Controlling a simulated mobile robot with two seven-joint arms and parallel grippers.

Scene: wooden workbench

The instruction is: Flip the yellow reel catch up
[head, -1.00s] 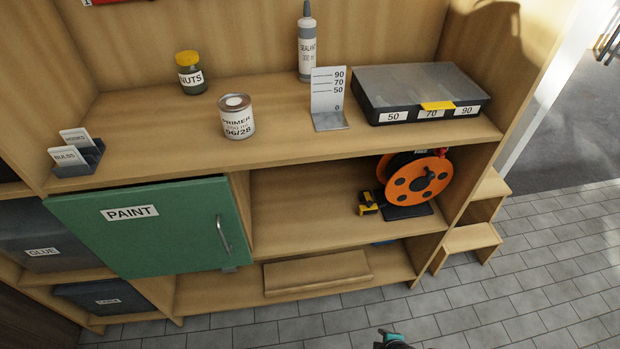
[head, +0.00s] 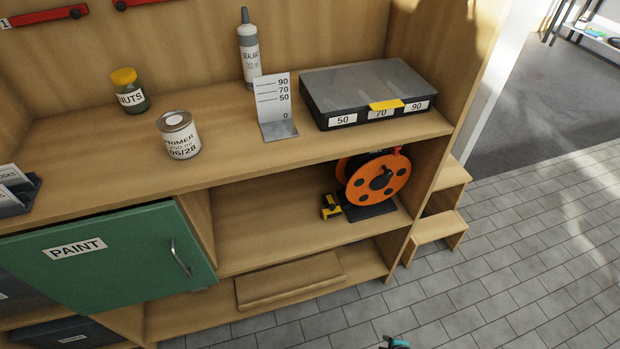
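The orange cable reel (head: 378,180) stands on a dark base (head: 370,211) at the right end of the middle shelf, under the worktop. A small red part (head: 397,150) shows at its top. I cannot make out a yellow catch on the reel. A yellow and black piece (head: 331,207), which looks like a tape measure, sits just left of the reel's base. A teal and dark tip, probably my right gripper (head: 396,342), shows at the bottom edge, far below and apart from the reel; its fingers are not clear. My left gripper is out of view.
The worktop above holds a parts case (head: 368,85) with a yellow latch (head: 386,105), a gauge plate (head: 277,108), a sealant bottle (head: 248,55), a primer can (head: 179,138) and a nuts jar (head: 129,92). A green paint door (head: 120,255) is left; wooden steps (head: 438,228) are right.

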